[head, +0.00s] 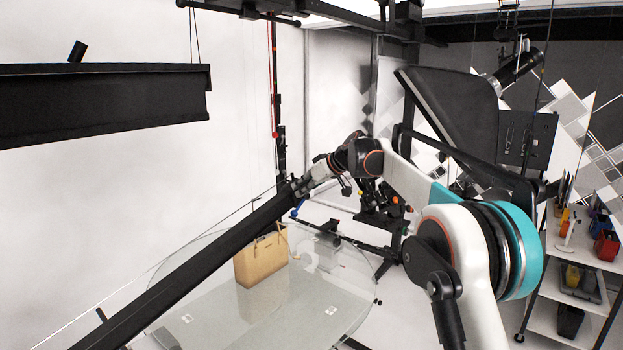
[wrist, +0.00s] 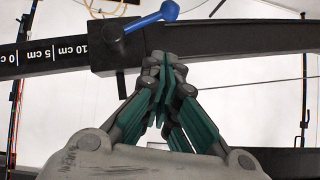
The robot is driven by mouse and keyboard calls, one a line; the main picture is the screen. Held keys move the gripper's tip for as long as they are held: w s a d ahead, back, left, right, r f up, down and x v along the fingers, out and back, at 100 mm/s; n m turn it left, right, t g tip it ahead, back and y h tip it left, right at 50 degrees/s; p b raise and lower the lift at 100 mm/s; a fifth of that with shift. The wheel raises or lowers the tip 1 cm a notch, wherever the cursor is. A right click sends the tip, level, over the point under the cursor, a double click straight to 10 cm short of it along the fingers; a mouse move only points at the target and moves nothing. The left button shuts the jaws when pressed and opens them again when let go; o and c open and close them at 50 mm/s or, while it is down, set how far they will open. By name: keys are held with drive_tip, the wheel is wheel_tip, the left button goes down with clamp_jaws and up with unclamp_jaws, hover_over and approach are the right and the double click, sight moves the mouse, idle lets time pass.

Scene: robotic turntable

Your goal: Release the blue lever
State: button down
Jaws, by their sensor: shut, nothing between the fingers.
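The blue lever (wrist: 152,17) sits on top of a black clamp block (wrist: 112,48) in the wrist view. It points to the right with its rounded end tilted slightly up. The block rides on a black rail (wrist: 40,62) with a printed cm scale. My gripper (wrist: 165,68) has its fingertips together just below and right of the block, under the lever, with nothing between them. I cannot tell whether a fingertip touches the block or rail. In the head view my gripper (head: 299,187) is at the upper end of a long black beam (head: 220,250); a small blue part (head: 296,210) shows below it.
A tan bag (head: 261,258) stands on the round glass turntable (head: 215,318) below the beam. Black studio stands (head: 385,210) are behind my arm. A shelf (head: 590,250) with coloured bins is at the right. A dark overhead beam (head: 100,105) hangs at upper left.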

drive_tip(key=shift+w+a+f+p, duration=0.1)
drive_tip(key=shift+a+f+p, duration=0.1)
drive_tip(key=shift+f, duration=0.6)
drive_tip(key=shift+w+a+f+p, duration=0.15)
drive_tip(key=shift+a+f, duration=0.1)
drive_tip(key=shift+f, duration=0.5)
drive_tip(key=shift+a+f+p, duration=0.15)
drive_tip(key=shift+a+f, duration=0.05)
drive_tip(key=shift+f, duration=0.6)
drive_tip(key=shift+s+f+n+t+h+b, duration=0.1)
drive_tip(key=shift+f+n+t+h+b, duration=0.3)
drive_tip(key=shift+b, duration=0.6)
drive_tip(key=shift+w+d+f+n+t+h+b, duration=0.4)
drive_tip(key=shift+f+n+t+b, duration=0.55)
drive_tip(key=shift+b, duration=0.75)
drive_tip(key=shift+w+d+f+n+t+h+b, duration=0.1)
drive_tip(key=shift+w+f+n+t+h+b, duration=0.15)
drive_tip(key=shift+f+n+t+h+b, duration=0.8)
drive_tip(key=shift+w+d+f+n+t+h+b, duration=0.2)
drive_tip(key=shift+n+t+b, duration=0.65)
drive_tip(key=shift+b, duration=1.5)
drive_tip(key=shift+w+f+t, duration=0.1)
drive_tip(key=shift+t, duration=0.25)
